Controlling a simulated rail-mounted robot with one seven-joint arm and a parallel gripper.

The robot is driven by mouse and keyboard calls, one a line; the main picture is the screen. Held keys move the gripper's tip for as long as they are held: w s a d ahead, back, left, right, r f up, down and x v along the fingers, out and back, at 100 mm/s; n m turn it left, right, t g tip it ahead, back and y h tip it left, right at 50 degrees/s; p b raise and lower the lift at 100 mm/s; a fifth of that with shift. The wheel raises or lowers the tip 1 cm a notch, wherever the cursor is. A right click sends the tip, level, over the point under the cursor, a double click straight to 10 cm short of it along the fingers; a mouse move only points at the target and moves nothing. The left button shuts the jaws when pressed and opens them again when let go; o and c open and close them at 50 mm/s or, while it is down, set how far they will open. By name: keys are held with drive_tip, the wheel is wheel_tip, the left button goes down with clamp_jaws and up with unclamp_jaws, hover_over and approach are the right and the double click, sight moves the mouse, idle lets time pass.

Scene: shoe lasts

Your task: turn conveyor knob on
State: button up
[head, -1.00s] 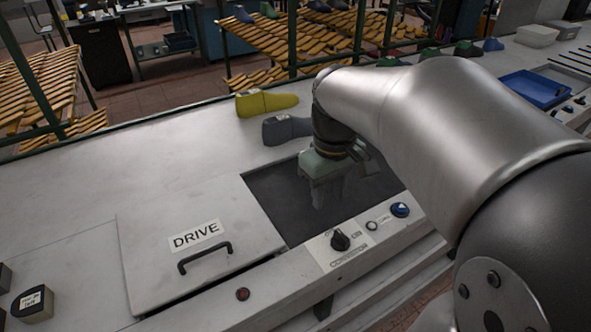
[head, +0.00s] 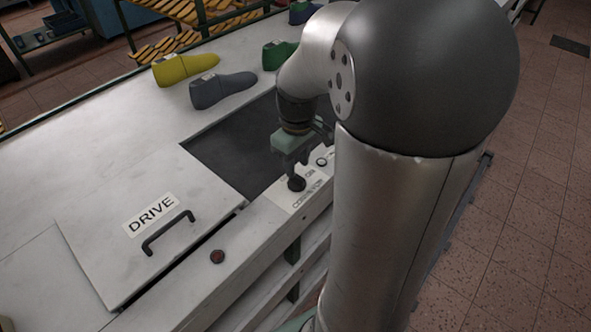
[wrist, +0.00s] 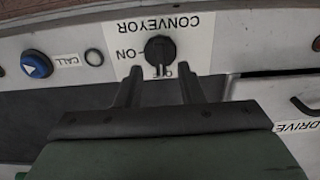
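The conveyor knob (wrist: 158,49) is black and round with a white pointer line. In the wrist view it sits on a white CONVEYOR label (wrist: 190,38), seen upside down. The pointer faces down in the picture, toward a partly covered mark, with ON to the left. My gripper (wrist: 160,74) is open, its two dark fingers spread on either side below the knob; I cannot tell whether they touch it. In the head view the knob (head: 297,184) shows just below my gripper (head: 291,168).
A blue CALL button (wrist: 36,63) and a small round ring (wrist: 94,57) lie left of the knob. A DRIVE hatch (head: 110,235) with a handle and a red-brown button (head: 217,257) are nearby. Yellow (head: 186,69), grey (head: 222,89) and green (head: 279,54) lasts stand behind the dark recess.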

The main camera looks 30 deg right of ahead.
sight(297, 176)
drive_tip(key=shift+f, duration=1.95)
clamp_jaws()
